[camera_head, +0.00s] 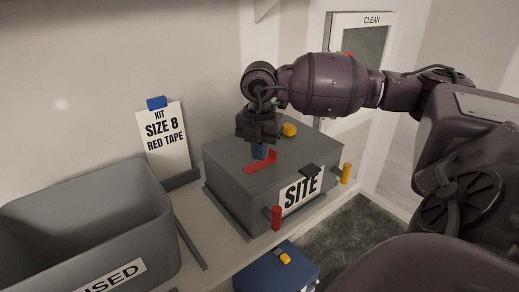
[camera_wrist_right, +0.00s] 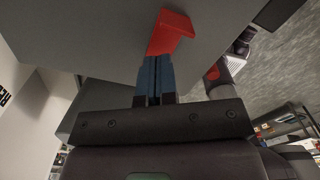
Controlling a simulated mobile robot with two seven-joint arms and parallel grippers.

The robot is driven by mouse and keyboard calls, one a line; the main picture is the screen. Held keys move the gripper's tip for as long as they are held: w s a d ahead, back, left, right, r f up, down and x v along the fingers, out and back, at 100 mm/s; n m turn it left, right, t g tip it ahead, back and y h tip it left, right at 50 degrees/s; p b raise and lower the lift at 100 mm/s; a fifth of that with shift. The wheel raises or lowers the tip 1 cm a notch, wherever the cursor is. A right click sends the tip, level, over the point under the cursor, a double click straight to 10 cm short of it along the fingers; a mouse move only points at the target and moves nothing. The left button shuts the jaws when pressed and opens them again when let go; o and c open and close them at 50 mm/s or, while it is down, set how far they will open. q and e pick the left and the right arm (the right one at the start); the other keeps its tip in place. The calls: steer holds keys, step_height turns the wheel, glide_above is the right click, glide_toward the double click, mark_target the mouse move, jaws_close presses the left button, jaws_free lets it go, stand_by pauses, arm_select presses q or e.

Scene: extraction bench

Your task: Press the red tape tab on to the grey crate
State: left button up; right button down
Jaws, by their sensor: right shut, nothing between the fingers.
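The grey crate (camera_head: 228,183) stands on the bench with a "SITE" label on its front. The red tape tab (camera_head: 262,163) lies on the crate's lid, with one end that looks turned up. My right gripper (camera_head: 259,154) points down over the lid, its blue fingers shut and empty, right at the tab. In the right wrist view the shut fingertips (camera_wrist_right: 159,58) are at the edge of the red tab (camera_wrist_right: 171,33); I cannot tell whether they touch it. My left gripper is not in view.
A grey bin (camera_head: 150,217) labelled "USED" stands at the left. A sign (camera_head: 165,141) reading "KIT SIZE 8 RED TAPE" stands behind. A blue box (camera_head: 262,274) sits lower in front.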

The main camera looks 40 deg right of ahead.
steer(key=shift+f, duration=0.35)
steer(key=shift+f+b, duration=0.55)
steer(key=shift+b, duration=0.05)
stand_by(0.5)
steer(key=shift+f, duration=0.1)
stand_by(0.6)
steer(key=shift+s+f, duration=0.1)
stand_by(0.8)
steer(key=shift+r, duration=0.5)
steer(key=shift+r+p, duration=0.5)
steer(key=shift+r, duration=0.4)
steer(key=shift+r+p, duration=0.55)
steer(key=shift+r, duration=0.55)
steer(key=shift+r+p, duration=0.55)
steer(key=shift+r, duration=0.6)
